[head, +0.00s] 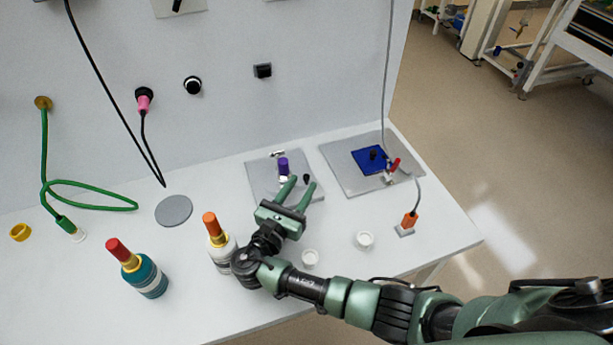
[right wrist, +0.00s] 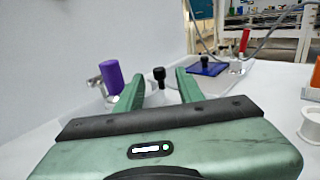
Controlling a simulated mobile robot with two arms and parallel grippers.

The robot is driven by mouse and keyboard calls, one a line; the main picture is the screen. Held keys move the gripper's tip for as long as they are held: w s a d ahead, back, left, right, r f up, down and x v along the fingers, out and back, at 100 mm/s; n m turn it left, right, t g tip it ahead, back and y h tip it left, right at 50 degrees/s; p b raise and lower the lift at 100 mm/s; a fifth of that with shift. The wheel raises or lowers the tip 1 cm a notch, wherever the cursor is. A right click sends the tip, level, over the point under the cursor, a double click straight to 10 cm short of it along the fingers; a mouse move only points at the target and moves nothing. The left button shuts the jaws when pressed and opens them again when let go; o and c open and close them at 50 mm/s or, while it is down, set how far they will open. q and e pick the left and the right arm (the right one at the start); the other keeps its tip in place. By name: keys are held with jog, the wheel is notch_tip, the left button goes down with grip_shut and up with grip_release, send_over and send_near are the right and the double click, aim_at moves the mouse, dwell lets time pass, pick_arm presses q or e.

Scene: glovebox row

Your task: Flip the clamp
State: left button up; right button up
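A toggle clamp with an upright purple handle (head: 283,165) stands on a grey plate (head: 262,183). In the right wrist view the purple handle (right wrist: 111,77) is just left of my left-hand finger, and a black-tipped spindle (right wrist: 159,76) shows between the fingers, beyond them. My right gripper (head: 301,182) is open and empty at this clamp; contact cannot be told. A second clamp with a red handle (head: 395,164) is at a grey plate (head: 345,181) with a blue square (head: 369,160). The red handle (right wrist: 244,41) also shows in the right wrist view. My left gripper is out of view.
An orange-capped bottle (head: 221,250) stands close beside my right wrist. A red-capped bottle (head: 143,275) is farther left. Two small white cups (head: 364,240) (head: 310,258) and an orange connector (head: 410,220) sit near the front right. Cables hang along the wall behind.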

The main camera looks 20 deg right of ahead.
aim_at(305, 180)
jog(key=shift+x, duration=1.85)
grip_shut()
jog(key=shift+p, duration=0.3)
